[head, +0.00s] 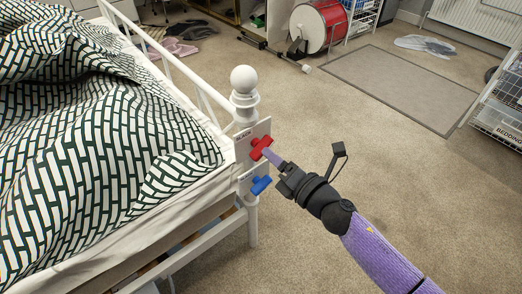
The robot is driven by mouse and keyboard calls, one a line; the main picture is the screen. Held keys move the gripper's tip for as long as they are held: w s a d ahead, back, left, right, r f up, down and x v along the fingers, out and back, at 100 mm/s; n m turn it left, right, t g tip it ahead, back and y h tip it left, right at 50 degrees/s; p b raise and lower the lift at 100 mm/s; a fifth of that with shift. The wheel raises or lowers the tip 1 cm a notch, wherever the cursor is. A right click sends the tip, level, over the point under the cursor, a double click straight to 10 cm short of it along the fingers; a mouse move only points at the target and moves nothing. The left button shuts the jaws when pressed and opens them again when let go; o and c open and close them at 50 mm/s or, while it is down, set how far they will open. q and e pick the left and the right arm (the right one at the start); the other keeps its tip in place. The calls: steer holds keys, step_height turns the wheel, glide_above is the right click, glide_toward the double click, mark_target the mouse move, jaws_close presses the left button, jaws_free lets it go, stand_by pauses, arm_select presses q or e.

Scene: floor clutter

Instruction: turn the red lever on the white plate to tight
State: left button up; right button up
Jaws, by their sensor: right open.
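The red lever (261,147) sits on the upper part of a white plate (243,143) at the bedpost. A blue lever (261,185) sits just below the red one, on a white backing. My right gripper (269,154) comes in from the lower right, with its jaw tip at the red lever's right side. The jaws are open; the tip overlaps the lever's edge, and I cannot tell whether it touches. My left gripper is not in view.
A bed with a patterned duvet (100,130) fills the left, with a white post and ball knob (244,80) beside the levers. A grey mat (400,85), a red drum (318,25) and a wire basket (502,105) stand farther back. The carpet at right is clear.

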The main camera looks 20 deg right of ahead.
mark_target(260, 146)
steer(key=shift+b+x, duration=0.3)
steer(key=shift+x, duration=1.6)
jaws_close()
